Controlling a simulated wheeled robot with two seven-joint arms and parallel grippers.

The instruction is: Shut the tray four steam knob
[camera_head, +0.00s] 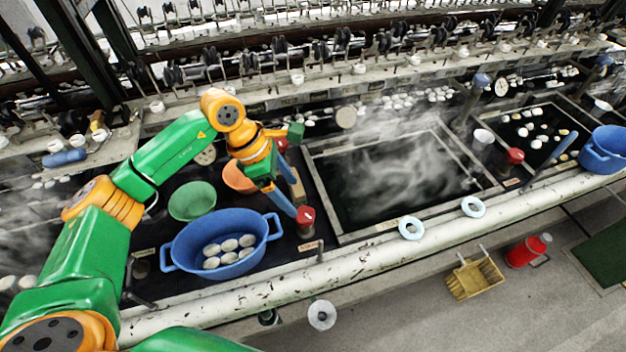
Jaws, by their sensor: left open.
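A red knob (305,217) stands on the dark deck at the left front corner of the steaming middle basin (395,180), with a small label below it that is too small to read. My left gripper (290,197) reaches in from the left, pointing down, just above and left of this knob. It is open, and nothing shows held in it. Whether a finger touches the knob I cannot tell. Another red knob (515,156) stands by the right basin (530,130). Which way either knob is turned does not show. My right gripper is out of view.
A blue tub (180,257) of white cocoons, a green bowl (192,201) and an orange bowl (238,178) sit close to my left gripper. A white pipe (350,268) runs along the front. A yellow crate (475,279) and a red container (527,251) stand on the floor.

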